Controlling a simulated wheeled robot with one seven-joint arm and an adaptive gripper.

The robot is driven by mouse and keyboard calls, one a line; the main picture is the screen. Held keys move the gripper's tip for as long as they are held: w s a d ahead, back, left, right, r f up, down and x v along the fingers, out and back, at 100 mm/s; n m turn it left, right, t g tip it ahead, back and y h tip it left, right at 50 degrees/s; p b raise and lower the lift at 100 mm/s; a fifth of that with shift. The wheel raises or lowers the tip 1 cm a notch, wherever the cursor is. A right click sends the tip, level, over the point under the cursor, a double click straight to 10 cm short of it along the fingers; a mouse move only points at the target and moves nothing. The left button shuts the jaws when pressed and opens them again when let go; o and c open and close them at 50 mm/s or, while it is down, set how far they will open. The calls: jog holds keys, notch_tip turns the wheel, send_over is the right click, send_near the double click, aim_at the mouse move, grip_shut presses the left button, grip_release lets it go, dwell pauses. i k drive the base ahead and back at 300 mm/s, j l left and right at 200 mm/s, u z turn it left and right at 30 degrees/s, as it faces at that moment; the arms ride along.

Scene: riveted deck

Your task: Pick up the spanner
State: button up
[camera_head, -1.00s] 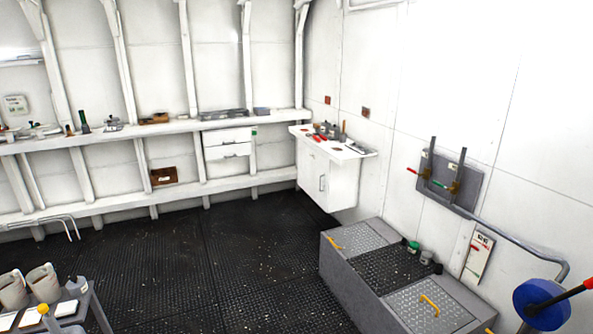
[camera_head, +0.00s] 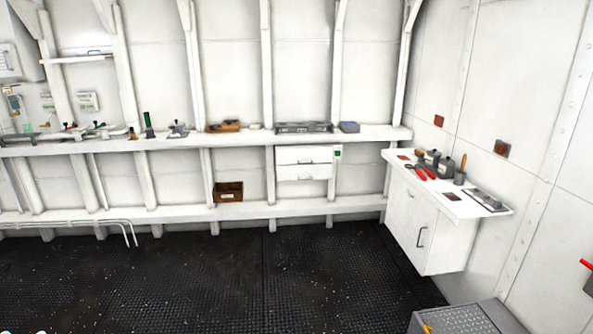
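I cannot make out a spanner for certain in this view. A red-handled tool (camera_head: 421,173) lies on the white counter (camera_head: 459,206) at the right; it is too small to tell what kind of tool it is. Small items also lie along the long white shelf (camera_head: 366,134) at the back, too small to name surely. My gripper is not in view.
A white cabinet (camera_head: 408,219) carries the counter. A brown box (camera_head: 228,192) sits on the lower ledge, left of two white drawers (camera_head: 302,163). A grey chest (camera_head: 470,320) shows at the bottom right. The black floor (camera_head: 220,280) in front is clear.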

aim_at(426, 169)
jog(key=i, duration=1)
jog(key=i+j+z, duration=0.15)
jog(key=i, duration=0.85)
jog(key=i+l+z, duration=0.2)
jog(key=i+z, duration=0.65)
jog(key=i, duration=0.2)
jog(key=i+j+z, duration=0.2)
jog(key=i+z, duration=0.25)
jog(key=i, duration=0.1)
